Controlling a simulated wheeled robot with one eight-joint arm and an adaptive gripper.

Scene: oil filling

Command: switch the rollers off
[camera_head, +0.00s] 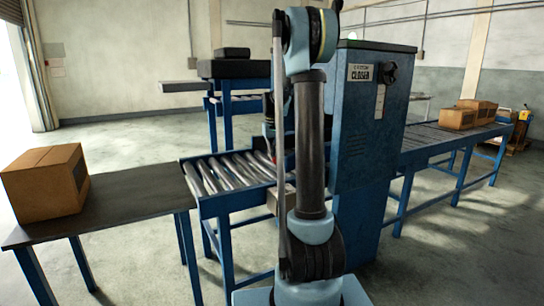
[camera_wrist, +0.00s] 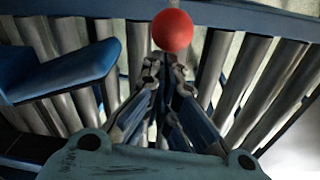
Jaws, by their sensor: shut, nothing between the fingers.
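The metal rollers (camera_head: 228,172) lie in a blue-framed conveyor left of my arm in the head view. They also show as pale bars in the wrist view (camera_wrist: 245,85). A round red knob (camera_wrist: 172,31) is at the top centre of the wrist view. My gripper (camera_wrist: 165,68) is shut and empty, with its fingertips just below the knob in the picture. I cannot tell whether they touch it. A small box (camera_head: 281,200) on the conveyor's front side is partly hidden by my arm. In the head view my arm hides most of the gripper.
A blue cabinet (camera_head: 361,150) with a "CLOSED" sign (camera_head: 360,73) and a dark knob (camera_head: 390,73) stands right of my arm. A carton (camera_head: 42,185) sits on the left table (camera_head: 125,205). More cartons (camera_head: 457,118) rest on the right conveyor (camera_head: 425,140).

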